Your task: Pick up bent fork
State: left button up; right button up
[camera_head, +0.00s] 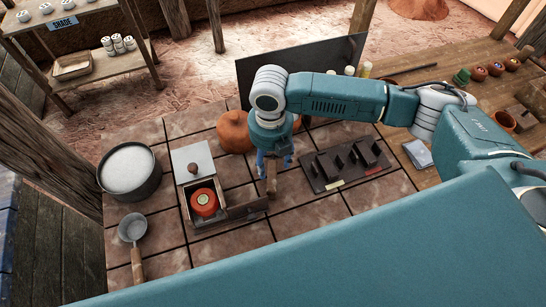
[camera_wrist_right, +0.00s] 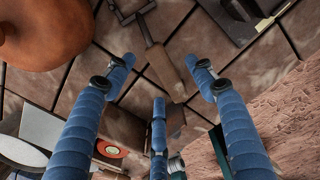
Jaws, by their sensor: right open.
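The bent fork shows in the right wrist view, with a flat brown wooden handle (camera_wrist_right: 168,72) and dark metal bent prongs (camera_wrist_right: 130,14) near the top edge. It lies on the tiled surface. In the head view its handle (camera_head: 271,186) shows just below my right gripper (camera_head: 275,158), which hides the rest. My right gripper (camera_wrist_right: 160,85) points down over the handle with its blue fingers spread, open and empty. The handle's end lies between the fingertips as seen; I cannot tell the height gap. My left gripper is not in view.
An orange round pot (camera_head: 236,131) stands close behind my right gripper. A wooden box (camera_head: 222,208) with an orange object is to the left, a dark rack (camera_head: 345,165) to the right. A pot of white material (camera_head: 130,172) and a ladle (camera_head: 132,228) are far left.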

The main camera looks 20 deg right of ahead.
aim_at(270, 168)
notch_tip(270, 168, down, 5)
jog(key=shift+a+r+p, duration=0.15)
jog(key=shift+r+p, duration=0.05)
jog(key=shift+p, duration=0.5)
jog(key=shift+w, duration=0.1)
grip_shut()
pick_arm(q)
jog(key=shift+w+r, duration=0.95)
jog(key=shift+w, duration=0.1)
pick_arm(e)
jog(key=shift+r, duration=0.1)
